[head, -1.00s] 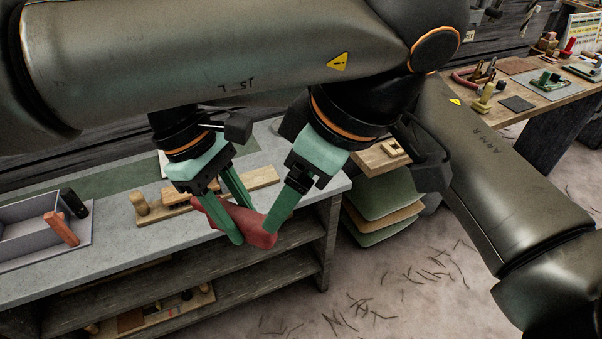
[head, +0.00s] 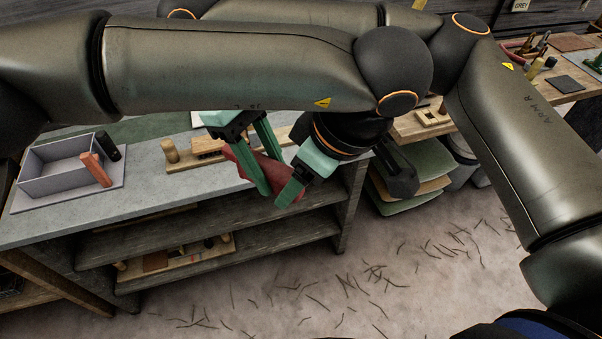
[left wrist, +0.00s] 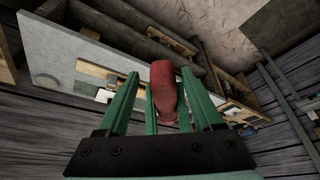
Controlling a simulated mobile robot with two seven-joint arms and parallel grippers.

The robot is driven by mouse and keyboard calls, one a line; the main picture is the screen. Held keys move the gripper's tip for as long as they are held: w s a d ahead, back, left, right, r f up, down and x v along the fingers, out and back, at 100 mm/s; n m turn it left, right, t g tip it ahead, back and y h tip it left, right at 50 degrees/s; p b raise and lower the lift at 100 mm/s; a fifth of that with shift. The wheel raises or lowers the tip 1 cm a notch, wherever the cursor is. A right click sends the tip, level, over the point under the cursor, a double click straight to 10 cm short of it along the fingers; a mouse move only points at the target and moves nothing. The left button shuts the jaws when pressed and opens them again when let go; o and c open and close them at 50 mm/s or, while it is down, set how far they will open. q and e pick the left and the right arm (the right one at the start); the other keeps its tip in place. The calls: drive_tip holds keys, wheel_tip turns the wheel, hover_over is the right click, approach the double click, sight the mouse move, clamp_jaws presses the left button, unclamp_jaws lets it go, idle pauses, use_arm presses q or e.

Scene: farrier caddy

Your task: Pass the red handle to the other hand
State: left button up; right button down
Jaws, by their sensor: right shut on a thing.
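The red handle (head: 245,157) is in the air in front of the bench, slanting down to the right in the head view. My right gripper (head: 270,172), at picture left because the arms cross, is shut on its left part, one finger on each side. My left gripper (head: 288,193), at picture right, straddles the lower right end; its far finger is hidden in the head view. In the left wrist view its two outer fingers (left wrist: 160,72) stand wide open, with gaps to the handle (left wrist: 163,90) between them. The right gripper's fingers show there close against the handle.
The grey bench (head: 135,190) is behind, with open shelves below. A wooden board (head: 180,165) with a peg lies behind the handle.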

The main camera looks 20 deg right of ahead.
use_arm(q)
clamp_jaws()
use_arm(e)
drive_tip(key=shift+a, duration=0.1)
drive_tip(key=shift+c, duration=2.1)
unclamp_jaws()
